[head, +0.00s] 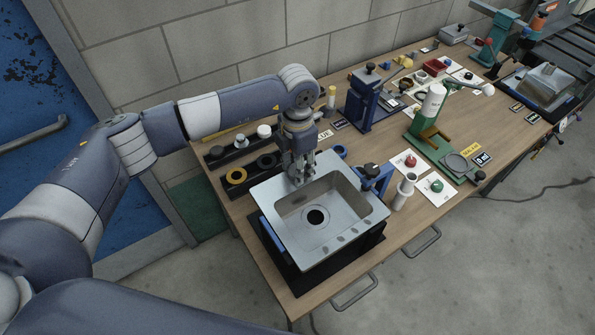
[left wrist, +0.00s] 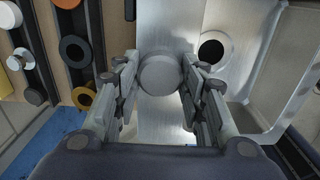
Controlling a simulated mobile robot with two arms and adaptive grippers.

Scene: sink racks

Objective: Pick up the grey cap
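The grey cap (left wrist: 160,75) is a round, light grey disc seen from above in the left wrist view, over the metal deck of the sink (head: 265,205). My left gripper (left wrist: 160,68) has one finger on each side of the cap, very close to its edge. I cannot tell whether the fingers touch it or whether it rests on the deck. In the head view my left gripper (head: 301,177) points down at the sink's back left corner, and its fingers hide the cap. My right gripper is not in view.
A blue clamp (head: 372,178) stands at the sink's right side. A white cylinder (head: 403,190) stands farther right. The bench's right half is crowded with fixtures.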

